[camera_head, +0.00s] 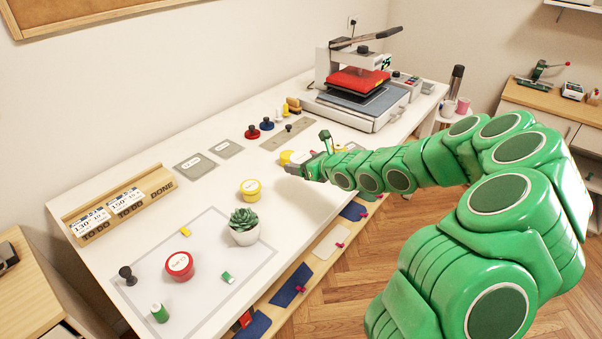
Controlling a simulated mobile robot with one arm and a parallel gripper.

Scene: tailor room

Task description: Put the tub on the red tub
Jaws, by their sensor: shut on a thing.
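The red tub (180,265), with a white label on its lid, stands on the outlined mat at the front left of the table. A yellow tub (251,190) with a pale label stands alone near the table's middle. My gripper (289,167) is farther right and back, over the table. It is shut on a yellow tub with a pale top (287,157), partly hidden by the gripper. I cannot tell whether this tub touches the table. The fingers are too small to see clearly.
A potted succulent (244,227) stands right of the red tub. A black-knobbed stamp (127,275) and green spool (159,313) are at its left. A wooden card holder (118,205) and heat press (357,85) stand farther back. White table is bare between the yellow tubs.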

